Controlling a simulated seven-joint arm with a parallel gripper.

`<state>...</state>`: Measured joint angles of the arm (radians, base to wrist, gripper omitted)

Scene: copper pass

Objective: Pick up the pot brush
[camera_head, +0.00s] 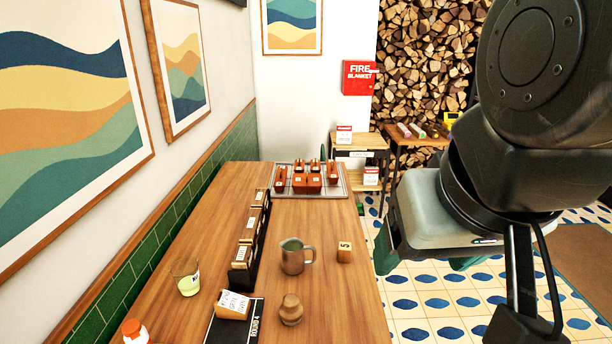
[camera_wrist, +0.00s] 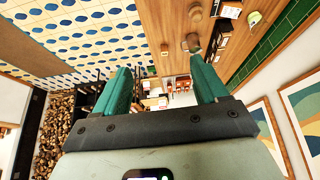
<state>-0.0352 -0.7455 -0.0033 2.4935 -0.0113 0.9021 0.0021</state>
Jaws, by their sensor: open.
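The pot brush (camera_head: 291,310) appears to be the small, round wooden piece with a knob on top. It stands on the near part of the wooden table (camera_head: 190,240), in front of a metal pitcher (camera_head: 292,258). In the wrist view it seems to be the brownish shape (camera_wrist: 196,12) at the top edge, small and unclear. My gripper (camera_head: 420,260) hangs to the right of the table, apart from the brush. In the wrist view its two green fingers (camera_wrist: 163,88) are spread wide with nothing held between them.
A small numbered wooden block (camera_head: 344,252) stands right of the pitcher. A card holder (camera_head: 233,305), a dark rack (camera_head: 250,240) and a glass (camera_head: 187,277) stand to the left. A tray (camera_head: 340,192) with several orange containers is at the far end. The table's right edge lies between brush and gripper.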

